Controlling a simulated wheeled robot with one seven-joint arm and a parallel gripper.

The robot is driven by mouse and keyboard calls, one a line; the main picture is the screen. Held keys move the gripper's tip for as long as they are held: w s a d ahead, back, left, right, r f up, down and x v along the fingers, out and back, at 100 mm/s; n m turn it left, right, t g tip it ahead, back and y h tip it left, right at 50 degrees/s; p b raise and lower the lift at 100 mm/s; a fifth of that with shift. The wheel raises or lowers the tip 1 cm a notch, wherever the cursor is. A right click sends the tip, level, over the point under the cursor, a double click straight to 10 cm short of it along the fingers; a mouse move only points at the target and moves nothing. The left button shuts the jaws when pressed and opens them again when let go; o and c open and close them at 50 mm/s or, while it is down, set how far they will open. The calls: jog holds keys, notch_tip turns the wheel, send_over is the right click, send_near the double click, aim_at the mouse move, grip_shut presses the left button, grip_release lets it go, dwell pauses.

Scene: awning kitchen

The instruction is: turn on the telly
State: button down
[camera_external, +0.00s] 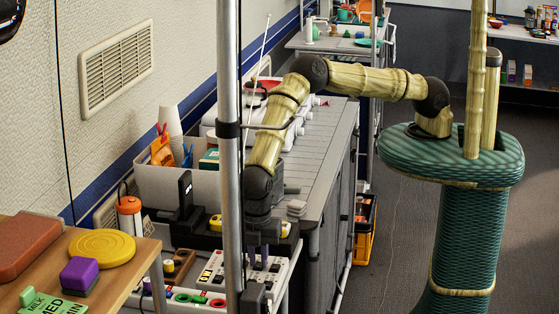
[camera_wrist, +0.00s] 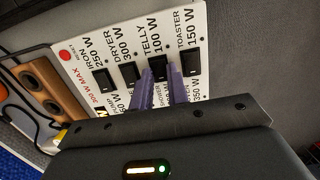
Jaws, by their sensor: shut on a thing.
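The white switch panel (camera_external: 211,258) lies on the bench at the bottom centre; the wrist view shows it close up (camera_wrist: 84,58). Its near row has black rocker switches labelled iron (camera_wrist: 103,77), dryer (camera_wrist: 129,73), telly (camera_wrist: 157,68) and toaster (camera_wrist: 190,62). My gripper (camera_wrist: 160,73) has two purple fingers, one on each side of the telly switch, and is shut on it. In the outside view my gripper (camera_external: 257,258) points down onto the panel, partly behind a metal pole. My gripper hides much of the panel's other row. No telly screen can be made out.
The metal pole (camera_external: 229,150) stands in front of my gripper. A wooden table (camera_external: 120,285) with a yellow disc (camera_external: 102,249) is at the lower left. A red button (camera_wrist: 65,56) is at the panel's left edge.

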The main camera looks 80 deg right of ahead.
jog(key=shift+a+f+h+b, duration=0.2)
jog(key=shift+h+b, duration=0.35)
jog(key=shift+h, duration=0.05)
jog(key=shift+r+h, duration=0.15)
jog(key=shift+h, duration=0.15)
jog(key=c, duration=1.6)
grip_release()
jog(key=shift+c, duration=0.2)
jog(key=b+v, duration=0.3)
jog(key=v, duration=1.4)
jog(key=shift+r, duration=0.25)
